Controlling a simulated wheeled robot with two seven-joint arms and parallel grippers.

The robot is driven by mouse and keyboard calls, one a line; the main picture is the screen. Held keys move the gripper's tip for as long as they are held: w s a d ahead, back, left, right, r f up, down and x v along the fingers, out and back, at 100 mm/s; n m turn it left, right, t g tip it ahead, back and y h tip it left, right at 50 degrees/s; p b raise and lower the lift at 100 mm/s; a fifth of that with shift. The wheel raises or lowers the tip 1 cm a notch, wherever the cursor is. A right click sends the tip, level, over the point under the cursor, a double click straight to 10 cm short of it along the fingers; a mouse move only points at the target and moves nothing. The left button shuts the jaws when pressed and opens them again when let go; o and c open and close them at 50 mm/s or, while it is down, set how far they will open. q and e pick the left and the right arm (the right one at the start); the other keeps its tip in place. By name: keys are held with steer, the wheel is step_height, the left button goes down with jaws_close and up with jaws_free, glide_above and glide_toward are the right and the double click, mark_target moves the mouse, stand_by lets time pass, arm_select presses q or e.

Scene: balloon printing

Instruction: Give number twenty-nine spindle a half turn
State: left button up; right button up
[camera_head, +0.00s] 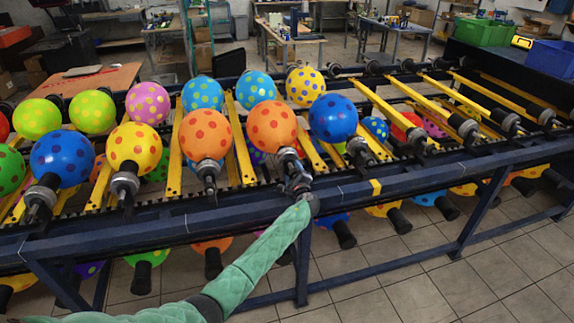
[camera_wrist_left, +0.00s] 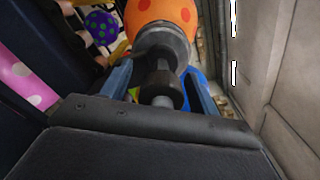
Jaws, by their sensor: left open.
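An orange balloon with red dots (camera_head: 271,126) sits on a dark spindle (camera_head: 288,156) in the front row. No spindle number is readable, so I cannot tell which is number twenty-nine. My left gripper (camera_head: 297,181) is at the outer end of this spindle, at the rack's front rail. In the left wrist view the open fingers (camera_wrist_left: 160,88) stand on both sides of the spindle's black end (camera_wrist_left: 162,82), with a gap on the right. Whether the left finger touches is unclear. The orange balloon (camera_wrist_left: 160,14) rises beyond the grey collar. My right gripper is not in view.
Neighbouring spindles carry another orange balloon (camera_head: 205,134) on the left and a blue one (camera_head: 333,118) on the right. The dark blue front rail (camera_head: 400,187) runs under them. More balloons hang on a lower level. Empty spindles (camera_head: 467,128) stand at the right.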

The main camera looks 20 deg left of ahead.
arm_select(q)
steer(key=shift+w+a, duration=0.1)
steer(key=shift+w, duration=0.1)
steer(key=shift+s+r, duration=0.1)
steer(key=shift+c, duration=0.2)
steer(key=c, duration=0.9)
steer(key=shift+c, duration=0.2)
steer(key=shift+m, duration=0.3)
